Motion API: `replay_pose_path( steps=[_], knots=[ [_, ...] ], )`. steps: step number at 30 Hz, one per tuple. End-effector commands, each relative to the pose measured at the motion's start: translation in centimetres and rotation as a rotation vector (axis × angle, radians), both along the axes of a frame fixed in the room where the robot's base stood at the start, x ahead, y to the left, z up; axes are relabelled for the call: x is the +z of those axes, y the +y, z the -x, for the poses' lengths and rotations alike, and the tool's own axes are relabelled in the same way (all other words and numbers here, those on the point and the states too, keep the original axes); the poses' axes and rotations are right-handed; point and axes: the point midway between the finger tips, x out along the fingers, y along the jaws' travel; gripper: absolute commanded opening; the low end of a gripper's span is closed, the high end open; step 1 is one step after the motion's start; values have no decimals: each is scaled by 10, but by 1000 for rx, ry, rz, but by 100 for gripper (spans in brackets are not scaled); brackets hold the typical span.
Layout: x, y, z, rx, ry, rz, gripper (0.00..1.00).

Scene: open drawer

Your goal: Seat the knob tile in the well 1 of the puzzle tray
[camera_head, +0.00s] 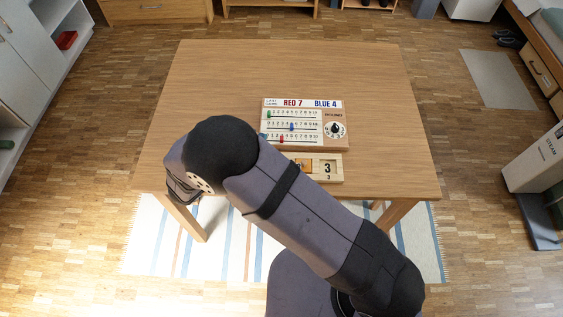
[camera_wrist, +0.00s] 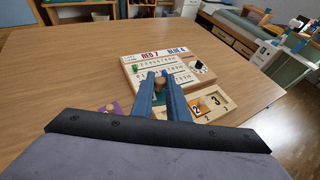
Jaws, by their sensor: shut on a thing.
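The puzzle tray (camera_head: 337,178) is a light wooden board on the table, partly hidden behind my arm. In the wrist view the tray (camera_wrist: 228,112) shows an orange area marked 2 and a cell marked 3; its left part, with well 1, is hidden behind my fingers. My gripper (camera_wrist: 161,84) has two blue fingers shut on a small brown knob (camera_wrist: 159,86), with a dark green tile partly visible beneath it. Whether this tile touches the tray cannot be told. A purple piece with a wooden knob (camera_wrist: 108,107) shows left of the fingers.
A wooden scoreboard (camera_head: 306,107) with RED 7, BLUE 4, bead rows and a black dial stands directly behind the tray. The wooden table (camera_head: 220,75) is clear behind and to the left of the scoreboard, and to its right.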

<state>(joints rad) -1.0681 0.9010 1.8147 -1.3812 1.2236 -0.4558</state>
Motion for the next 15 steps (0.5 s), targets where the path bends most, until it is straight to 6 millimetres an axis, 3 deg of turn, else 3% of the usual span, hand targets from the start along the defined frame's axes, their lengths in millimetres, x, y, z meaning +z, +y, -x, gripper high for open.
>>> replay_pose_path(
  steps=[1, 3, 7, 15],
  knots=[
    [9, -18, -3, -4, 2, 3, 0],
    [11, -37, -4, 11, 4, 4, 0],
    [8, -65, -3, 67, 6, 6, 0],
    [-14, -77, 13, 224, 4, 3, 0]
  ],
)
